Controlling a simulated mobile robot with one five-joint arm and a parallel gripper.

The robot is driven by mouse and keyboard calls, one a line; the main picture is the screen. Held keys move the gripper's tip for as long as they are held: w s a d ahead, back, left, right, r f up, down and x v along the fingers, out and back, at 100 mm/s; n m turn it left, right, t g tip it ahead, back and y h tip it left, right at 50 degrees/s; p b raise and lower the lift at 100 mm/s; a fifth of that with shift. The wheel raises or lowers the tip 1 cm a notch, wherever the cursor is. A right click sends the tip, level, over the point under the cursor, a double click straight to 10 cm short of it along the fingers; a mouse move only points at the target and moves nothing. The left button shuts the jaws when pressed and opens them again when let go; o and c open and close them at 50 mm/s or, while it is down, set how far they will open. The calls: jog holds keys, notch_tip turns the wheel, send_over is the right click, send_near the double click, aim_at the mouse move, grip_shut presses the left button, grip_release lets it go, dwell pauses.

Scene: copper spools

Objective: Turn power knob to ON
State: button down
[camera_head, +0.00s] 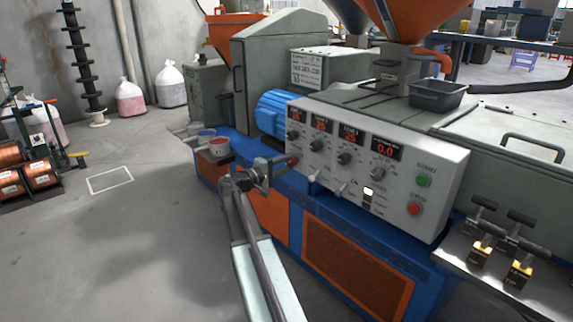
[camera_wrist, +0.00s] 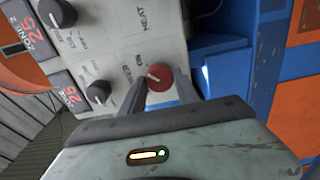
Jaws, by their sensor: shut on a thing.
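The red power knob (camera_wrist: 159,76) sits low on the pale control panel (camera_wrist: 125,30) and carries a white pointer line aimed to the left in the wrist view. Small printed labels stand beside it, too blurred to read surely. In the head view the knob (camera_head: 293,161) is at the panel's lower left corner. My gripper (camera_head: 280,165) reaches it from the left front. In the wrist view its two fingers (camera_wrist: 160,86) stand on either side of the red knob and are shut on it. The knob's sides are partly hidden by the fingers.
Black zone knobs (camera_head: 317,145) with red displays are close by on the panel. A green START button (camera_head: 423,181) and a red STOP button (camera_head: 414,209) are at its right. Blue machine frame (camera_head: 340,222) lies below.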

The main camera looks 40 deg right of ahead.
jog(key=shift+s+f, duration=0.1)
jog(key=c, duration=0.9)
grip_release()
jog(key=a, duration=0.7)
jog(key=shift+w+a, duration=0.35)
jog(key=shift+a, duration=0.05)
